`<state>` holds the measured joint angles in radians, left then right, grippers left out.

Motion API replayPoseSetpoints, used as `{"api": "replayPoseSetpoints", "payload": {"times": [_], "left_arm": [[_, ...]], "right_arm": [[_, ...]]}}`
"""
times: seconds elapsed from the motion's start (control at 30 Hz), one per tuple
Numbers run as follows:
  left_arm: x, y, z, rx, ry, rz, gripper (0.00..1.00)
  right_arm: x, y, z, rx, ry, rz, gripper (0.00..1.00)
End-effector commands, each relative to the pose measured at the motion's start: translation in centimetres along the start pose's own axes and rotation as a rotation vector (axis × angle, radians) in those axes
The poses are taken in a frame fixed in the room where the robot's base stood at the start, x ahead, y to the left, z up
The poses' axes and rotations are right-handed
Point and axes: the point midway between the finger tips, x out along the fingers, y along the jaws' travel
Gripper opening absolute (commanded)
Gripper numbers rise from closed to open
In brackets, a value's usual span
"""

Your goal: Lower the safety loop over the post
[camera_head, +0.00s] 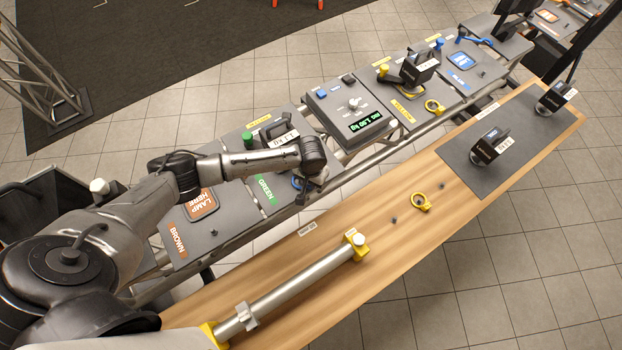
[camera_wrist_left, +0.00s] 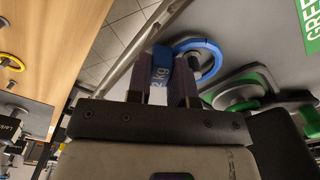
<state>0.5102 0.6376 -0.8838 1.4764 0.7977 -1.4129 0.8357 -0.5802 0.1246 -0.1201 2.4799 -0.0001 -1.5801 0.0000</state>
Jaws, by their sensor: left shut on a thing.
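A blue safety loop (camera_wrist_left: 212,58) shows in the left wrist view, just beyond my fingertips. My left gripper (camera_wrist_left: 162,80) is shut on its blue tab, which carries a "2 kg" label. In the head view my left gripper (camera_head: 314,184) is low beside the green station, and part of the blue loop (camera_head: 297,183) shows at its left. A green ring-like part (camera_wrist_left: 238,92) is beside the loop in the wrist view. A green-topped post (camera_head: 247,139) stands on the green station panel. My right gripper is not in view.
A yellow loop (camera_head: 420,202) lies on the wooden bench (camera_head: 375,240). A metal tube (camera_head: 290,290) with yellow ends lies along the bench. A scale (camera_head: 350,110) stands right of the green station.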

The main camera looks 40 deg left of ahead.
Motion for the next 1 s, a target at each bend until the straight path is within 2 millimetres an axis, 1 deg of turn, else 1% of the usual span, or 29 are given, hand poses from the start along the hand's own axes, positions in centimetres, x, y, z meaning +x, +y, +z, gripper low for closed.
{"api": "replayPoseSetpoints", "payload": {"times": [0.4, 1.0], "left_arm": [[0.02, 0.01, 0.01, 0.000, 0.000, 0.000, 0.00], [0.21, 0.02, 0.02, 0.000, 0.000, 0.000, 0.00]], "right_arm": [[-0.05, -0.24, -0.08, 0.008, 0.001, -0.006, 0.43], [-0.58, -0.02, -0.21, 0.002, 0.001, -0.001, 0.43]]}}
